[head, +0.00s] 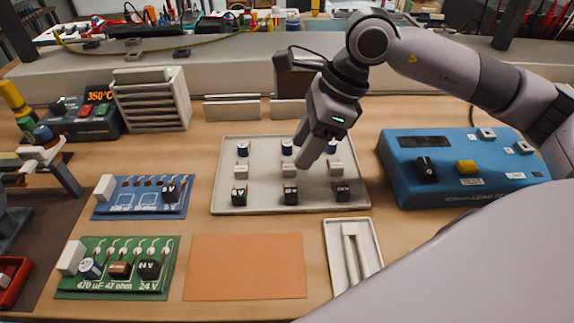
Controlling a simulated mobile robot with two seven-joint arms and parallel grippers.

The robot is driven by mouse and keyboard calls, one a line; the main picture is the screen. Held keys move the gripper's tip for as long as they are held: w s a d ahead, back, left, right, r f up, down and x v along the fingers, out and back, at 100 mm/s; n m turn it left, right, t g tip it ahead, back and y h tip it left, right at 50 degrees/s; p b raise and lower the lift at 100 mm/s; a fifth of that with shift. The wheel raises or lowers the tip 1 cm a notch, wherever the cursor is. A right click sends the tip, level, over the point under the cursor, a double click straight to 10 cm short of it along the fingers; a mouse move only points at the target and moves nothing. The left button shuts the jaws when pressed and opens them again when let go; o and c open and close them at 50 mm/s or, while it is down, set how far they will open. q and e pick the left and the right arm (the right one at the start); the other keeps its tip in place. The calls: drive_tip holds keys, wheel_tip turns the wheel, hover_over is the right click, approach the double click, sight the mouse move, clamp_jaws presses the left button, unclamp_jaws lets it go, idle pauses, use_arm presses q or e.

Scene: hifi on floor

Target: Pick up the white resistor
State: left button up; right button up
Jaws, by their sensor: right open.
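A pale tray (221,200) on the workbench holds several parts in rows. The middle row has three white block-shaped parts, which look like the white resistors: a left one (240,171), a middle one (287,169) and a right one (335,168). My right gripper (309,157) reaches in from the upper right and points down over the tray, between the middle and right white parts. Its jaws are open, with no part seen between them; their exact height above the tray is hard to tell. My left gripper is out of view.
A blue circuit board (140,206) and a green circuit board (110,282) lie at left. A bare orange mat (246,266) lies in front of the tray, beside a narrow white tray (338,263). A blue tester box (450,190) stands at right.

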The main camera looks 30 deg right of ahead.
sight(289, 167)
drive_tip(key=x, duration=0.4)
drive_tip(key=shift+w+a+f, duration=0.1)
drive_tip(key=shift+a+f, duration=0.05)
drive_tip(key=shift+a, duration=0.15)
clamp_jaws()
